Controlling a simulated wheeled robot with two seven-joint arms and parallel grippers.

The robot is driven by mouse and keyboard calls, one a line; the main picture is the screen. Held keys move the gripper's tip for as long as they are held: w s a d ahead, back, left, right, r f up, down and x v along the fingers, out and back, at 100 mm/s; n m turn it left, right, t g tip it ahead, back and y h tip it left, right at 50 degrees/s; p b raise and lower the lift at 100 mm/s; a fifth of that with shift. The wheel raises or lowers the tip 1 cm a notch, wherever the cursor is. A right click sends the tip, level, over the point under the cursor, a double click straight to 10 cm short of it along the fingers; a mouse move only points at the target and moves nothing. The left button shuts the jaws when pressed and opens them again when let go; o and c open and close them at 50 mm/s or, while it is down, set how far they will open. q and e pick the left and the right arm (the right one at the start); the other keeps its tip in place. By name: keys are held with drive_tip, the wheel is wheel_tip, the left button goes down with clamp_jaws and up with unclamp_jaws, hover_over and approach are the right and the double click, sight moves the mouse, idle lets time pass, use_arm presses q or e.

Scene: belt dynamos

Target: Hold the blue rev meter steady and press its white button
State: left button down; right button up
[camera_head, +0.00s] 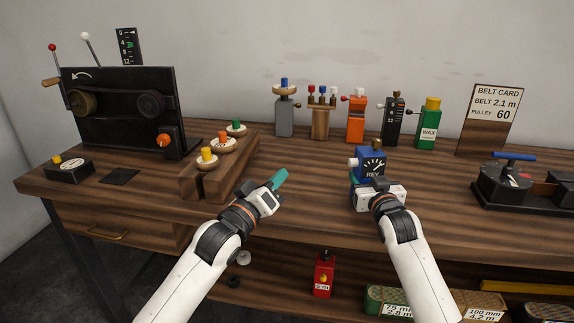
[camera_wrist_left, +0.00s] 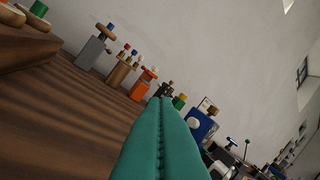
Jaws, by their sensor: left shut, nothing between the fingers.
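The blue rev meter (camera_head: 371,163), marked REV with a dial, is upright in front of my right gripper (camera_head: 370,181). One teal finger lies along its lower left side; the other finger is mostly hidden. The white button (camera_head: 353,163) sticks out of its left side. The meter also shows in the left wrist view (camera_wrist_left: 204,124), right of the fingers, with the button facing the camera. My left gripper (camera_head: 281,177) is shut and empty above the table, left of the meter and apart from it. Its teal fingers (camera_wrist_left: 162,110) lie together.
Behind stands a row of devices: a grey one (camera_head: 284,117), an orange one (camera_head: 356,119), a black one (camera_head: 393,119) and a green wax bottle (camera_head: 429,123). A wooden block with knobs (camera_head: 215,170) is left of my left gripper. The table between the grippers is clear.

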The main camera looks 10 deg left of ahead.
use_arm(q)
drive_tip(key=s+a+n+g+y, duration=0.1)
drive_tip(key=s+a+n, duration=0.5)
drive_tip(key=n, duration=0.5)
drive_tip(key=shift+a+f+n, duration=0.25)
drive_tip(key=shift+n, duration=0.05)
drive_tip(key=s+d+x, duration=0.1)
drive_tip(key=d+x, duration=0.1)
drive_tip(key=x, duration=1.1)
drive_tip(key=shift+d, duration=0.2)
drive_tip(key=shift+r, duration=0.15)
drive_tip(key=shift+w+d, duration=0.2)
drive_tip(key=shift+d, duration=0.35)
drive_tip(key=shift+w+d, duration=0.2)
drive_tip(key=shift+d, duration=0.3)
drive_tip(key=shift+w+d, duration=0.15)
drive_tip(key=shift+d, duration=0.2)
